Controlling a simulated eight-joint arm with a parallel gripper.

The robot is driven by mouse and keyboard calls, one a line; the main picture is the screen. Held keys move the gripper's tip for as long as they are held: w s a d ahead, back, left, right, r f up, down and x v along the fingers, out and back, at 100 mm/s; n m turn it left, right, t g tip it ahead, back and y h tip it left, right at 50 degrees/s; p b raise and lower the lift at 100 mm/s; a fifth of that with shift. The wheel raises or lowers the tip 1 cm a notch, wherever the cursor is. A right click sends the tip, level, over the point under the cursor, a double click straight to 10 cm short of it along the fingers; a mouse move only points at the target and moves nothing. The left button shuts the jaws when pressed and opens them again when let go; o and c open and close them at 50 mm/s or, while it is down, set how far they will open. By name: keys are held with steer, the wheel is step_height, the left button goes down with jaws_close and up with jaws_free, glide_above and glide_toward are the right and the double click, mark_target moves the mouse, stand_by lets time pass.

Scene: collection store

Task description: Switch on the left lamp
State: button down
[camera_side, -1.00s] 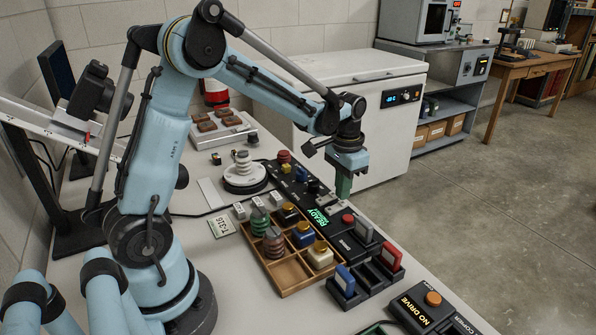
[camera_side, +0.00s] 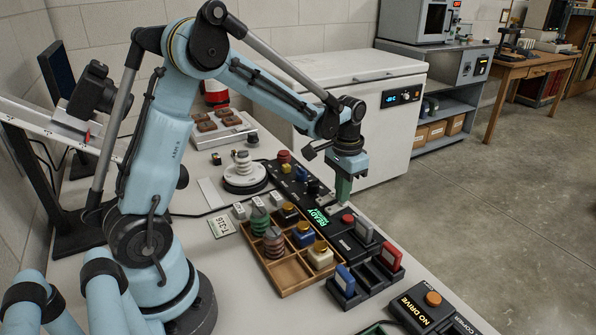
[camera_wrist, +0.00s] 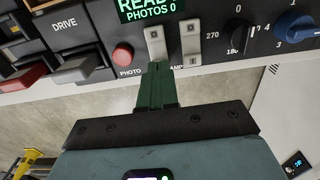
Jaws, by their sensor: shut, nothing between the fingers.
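Two pale lamp switches sit side by side on the dark control panel in the wrist view, the left switch (camera_wrist: 155,44) and the right switch (camera_wrist: 190,42). The word LAMP is partly covered below them. My gripper (camera_wrist: 157,72) has its green fingers closed together and empty. The fingertips overlap the lower end of the left switch; whether they touch it I cannot tell. In the side view my gripper (camera_side: 343,198) points down at the panel's far edge, beside the lit READY display (camera_side: 318,217).
A blue dial (camera_wrist: 295,26) is at right. A wooden tray (camera_side: 290,282) with several parts stands near the panel.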

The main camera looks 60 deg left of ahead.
steer(key=shift+f, duration=0.6)
stand_by(0.3)
steer(key=shift+r, duration=3.5)
steer(key=s+d+r+t, duration=0.3)
steer(key=s+d+t, duration=0.4)
steer(key=s, duration=0.5)
steer(key=shift+s+d+r, duration=0.25)
steer(key=shift+s+d, duration=0.15)
steer(key=shift+d, duration=0.15)
